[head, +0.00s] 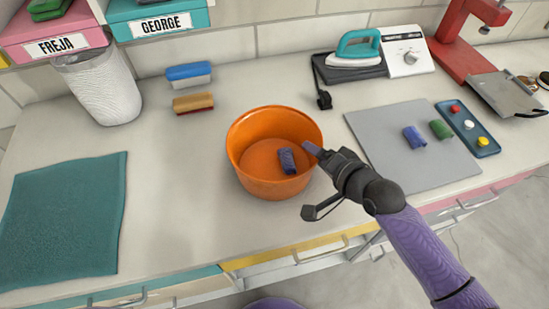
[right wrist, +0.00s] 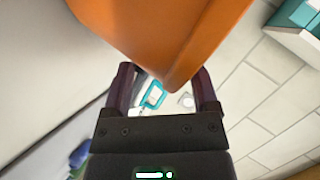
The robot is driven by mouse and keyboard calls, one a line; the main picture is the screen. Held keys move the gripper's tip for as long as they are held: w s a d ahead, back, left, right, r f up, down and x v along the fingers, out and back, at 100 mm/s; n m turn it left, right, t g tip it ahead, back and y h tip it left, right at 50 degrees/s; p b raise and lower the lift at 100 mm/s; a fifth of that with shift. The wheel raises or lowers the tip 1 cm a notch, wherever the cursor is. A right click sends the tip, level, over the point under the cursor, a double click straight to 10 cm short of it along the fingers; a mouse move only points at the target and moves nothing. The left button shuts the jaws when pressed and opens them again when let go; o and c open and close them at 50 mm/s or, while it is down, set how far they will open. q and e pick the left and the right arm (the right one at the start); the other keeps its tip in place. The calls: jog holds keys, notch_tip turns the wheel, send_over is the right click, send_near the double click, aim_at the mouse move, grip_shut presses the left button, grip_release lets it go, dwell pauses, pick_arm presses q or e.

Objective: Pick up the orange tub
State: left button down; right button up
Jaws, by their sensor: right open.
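The orange tub (head: 246,172) stands upright on the counter near the middle of the head view. A dark blue roll (head: 287,161) lies inside it. My right gripper (head: 318,152) is at the tub's right rim, with a fingertip showing over the rim. In the right wrist view the tub's orange wall (right wrist: 165,30) reaches down between the two spread fingers, with gaps visible beside it. The jaws are open. The far finger's place against the wall is partly hidden in the head view. My left gripper is not in view.
A grey board (head: 385,155) with blue and green rolls lies right of the tub, beside a small blue tray (head: 470,140). A teal iron (head: 357,48) stands behind. Two brushes (head: 190,75) and a white bin (head: 100,88) are back left. A teal cloth (head: 65,215) lies left.

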grip_shut()
dwell(1.0)
dwell(0.4)
